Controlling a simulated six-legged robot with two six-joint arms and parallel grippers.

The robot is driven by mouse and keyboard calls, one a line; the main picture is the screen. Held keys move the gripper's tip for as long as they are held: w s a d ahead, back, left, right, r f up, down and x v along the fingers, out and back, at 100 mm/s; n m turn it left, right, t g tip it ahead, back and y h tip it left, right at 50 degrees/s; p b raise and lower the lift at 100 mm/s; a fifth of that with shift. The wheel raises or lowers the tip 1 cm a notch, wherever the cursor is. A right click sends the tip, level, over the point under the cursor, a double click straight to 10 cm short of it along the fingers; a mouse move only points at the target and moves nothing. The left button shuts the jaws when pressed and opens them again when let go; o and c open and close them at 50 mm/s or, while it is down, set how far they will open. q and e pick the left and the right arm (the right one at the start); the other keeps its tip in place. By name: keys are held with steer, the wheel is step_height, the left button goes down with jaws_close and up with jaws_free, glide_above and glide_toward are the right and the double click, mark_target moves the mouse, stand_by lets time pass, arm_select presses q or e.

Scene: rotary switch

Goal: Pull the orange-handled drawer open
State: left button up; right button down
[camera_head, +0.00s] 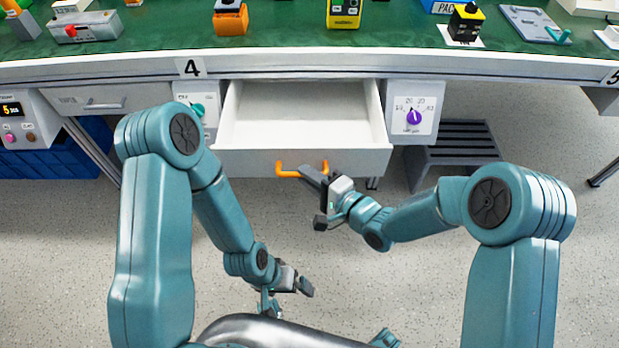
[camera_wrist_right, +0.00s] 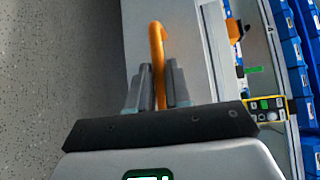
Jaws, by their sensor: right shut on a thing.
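The drawer (camera_head: 300,115) under the bench is pulled well out, and its white inside is empty. Its orange handle (camera_head: 288,171) is a bar on the grey front panel. My right gripper (camera_head: 312,178) is at the right end of the handle. In the right wrist view the fingers of my right gripper (camera_wrist_right: 158,88) are shut around the orange handle (camera_wrist_right: 157,45), one on each side. My left gripper (camera_head: 290,294) is low in the head view, away from the drawer. Its finger opening is not clear.
A teal knob box (camera_head: 197,105) is left of the drawer and a purple rotary switch box (camera_head: 413,115) is right of it. A grey step stool (camera_head: 455,145) stands on the floor at right. The green bench top (camera_head: 290,35) holds several devices. The floor before the drawer is clear.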

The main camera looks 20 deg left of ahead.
steer(key=shift+w, duration=0.1)
steer(key=c, duration=1.1)
jaws_free()
steer(key=p+v, duration=0.2)
steer(key=v, duration=1.4)
steer(key=shift+d, duration=0.1)
